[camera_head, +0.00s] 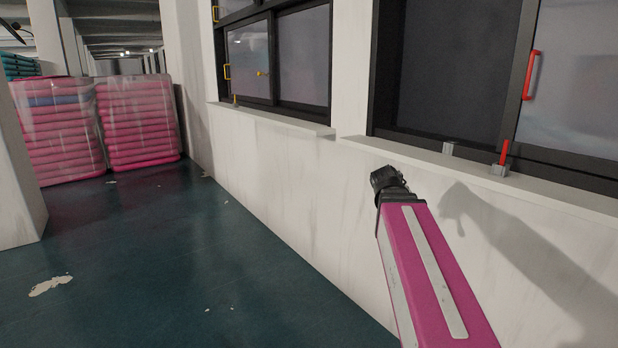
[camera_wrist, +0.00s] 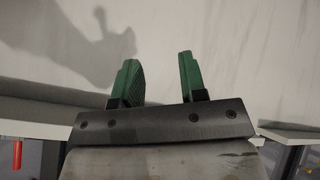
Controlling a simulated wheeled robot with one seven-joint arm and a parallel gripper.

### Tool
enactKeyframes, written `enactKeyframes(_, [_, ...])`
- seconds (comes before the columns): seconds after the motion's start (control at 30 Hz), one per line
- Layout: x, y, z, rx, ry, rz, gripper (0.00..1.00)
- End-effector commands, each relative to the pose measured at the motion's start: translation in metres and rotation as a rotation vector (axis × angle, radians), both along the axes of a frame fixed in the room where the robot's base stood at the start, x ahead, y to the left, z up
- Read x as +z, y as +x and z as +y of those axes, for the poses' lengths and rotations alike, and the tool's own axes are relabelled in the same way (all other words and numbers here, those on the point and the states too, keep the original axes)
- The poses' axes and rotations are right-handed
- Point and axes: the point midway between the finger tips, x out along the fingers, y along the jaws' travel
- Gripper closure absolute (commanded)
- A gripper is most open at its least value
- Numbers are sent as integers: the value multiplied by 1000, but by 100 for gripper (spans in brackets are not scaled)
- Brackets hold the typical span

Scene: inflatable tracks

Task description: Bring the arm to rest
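My arm shows in the head view as a pink link with pale stripes, reaching up from the lower right in front of the white wall (camera_head: 270,190). A dark joint tops it; my gripper cannot be made out there. In the wrist view my gripper (camera_wrist: 158,80) shows two green fingers standing apart on a dark bar. Nothing is between the fingers. The pale wall lies behind them, with the arm's shadow on it.
Dark-framed windows (camera_head: 455,70) with a pale sill (camera_head: 490,180) run along the wall close to my arm. A red handle (camera_head: 505,153) stands on the sill. Pink wrapped stacks (camera_head: 137,120) stand at the back left. The dark floor (camera_head: 190,270) at left is open.

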Motion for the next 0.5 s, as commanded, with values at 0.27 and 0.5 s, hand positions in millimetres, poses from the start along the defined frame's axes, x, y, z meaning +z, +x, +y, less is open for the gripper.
enactKeyframes(0.27, [-105, -17, 33, 107, 127, 192, 61])
enactKeyframes(0.5, [-186, -44, 63, 192, 246, 341, 61])
